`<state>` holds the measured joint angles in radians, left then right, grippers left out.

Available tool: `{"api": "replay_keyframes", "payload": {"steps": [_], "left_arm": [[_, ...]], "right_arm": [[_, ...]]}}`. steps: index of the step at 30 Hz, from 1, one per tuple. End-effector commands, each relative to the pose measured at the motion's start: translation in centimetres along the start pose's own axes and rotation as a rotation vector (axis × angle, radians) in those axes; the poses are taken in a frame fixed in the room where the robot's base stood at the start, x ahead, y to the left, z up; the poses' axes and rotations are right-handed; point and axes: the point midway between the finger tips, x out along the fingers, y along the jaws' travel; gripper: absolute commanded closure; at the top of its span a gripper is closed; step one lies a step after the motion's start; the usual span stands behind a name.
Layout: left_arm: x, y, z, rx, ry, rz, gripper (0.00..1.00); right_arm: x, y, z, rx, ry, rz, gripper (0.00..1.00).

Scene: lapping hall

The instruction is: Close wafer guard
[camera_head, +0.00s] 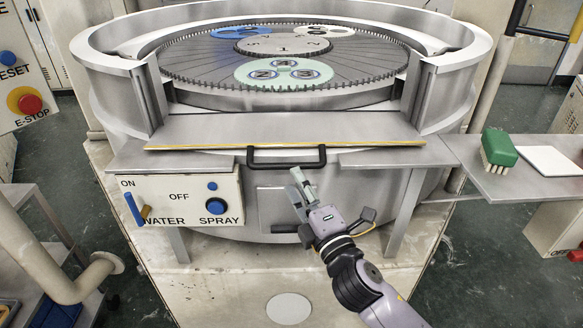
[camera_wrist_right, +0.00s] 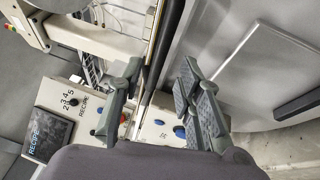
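The wafer guard (camera_head: 290,127) is a wide grey metal panel with a yellow front edge. It lies folded down in front of the gap in the round machine wall, leaving that gap open. Its black bar handle (camera_head: 287,163) is at the front edge. My right gripper (camera_head: 300,178) is just below and in front of the handle. In the right wrist view its two fingers (camera_wrist_right: 160,80) stand apart with nothing clamped. A dark bar (camera_wrist_right: 166,40), probably the handle, runs between and beyond the fingertips; contact cannot be told. My left gripper is not in view.
The lapping plate (camera_head: 285,60) carries blue, white and green carriers inside the wall. A control box (camera_head: 180,200) with water and spray controls is left of my right gripper. A side shelf (camera_head: 530,182) at right holds a green brush (camera_head: 498,150) and white pad (camera_head: 548,160).

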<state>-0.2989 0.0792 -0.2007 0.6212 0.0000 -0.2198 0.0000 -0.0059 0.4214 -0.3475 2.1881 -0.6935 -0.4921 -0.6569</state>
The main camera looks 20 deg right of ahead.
Motion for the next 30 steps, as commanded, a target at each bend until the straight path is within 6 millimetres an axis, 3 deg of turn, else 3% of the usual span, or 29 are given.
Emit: {"api": "replay_keyframes", "payload": {"steps": [3, 9, 19, 30], "left_arm": [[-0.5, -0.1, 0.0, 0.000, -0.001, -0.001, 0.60], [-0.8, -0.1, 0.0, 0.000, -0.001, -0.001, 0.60], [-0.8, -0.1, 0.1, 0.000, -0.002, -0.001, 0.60], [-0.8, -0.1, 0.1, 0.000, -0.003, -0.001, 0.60]], "right_arm": [[2.0, 0.2, 0.0, 0.000, 0.000, 0.001, 0.67], [3.7, 0.1, 0.0, 0.001, 0.000, 0.000, 0.67], [4.0, 0.0, 0.0, 0.001, 0.001, 0.000, 0.67], [4.0, 0.0, 0.0, 0.000, 0.000, 0.000, 0.91]]}}
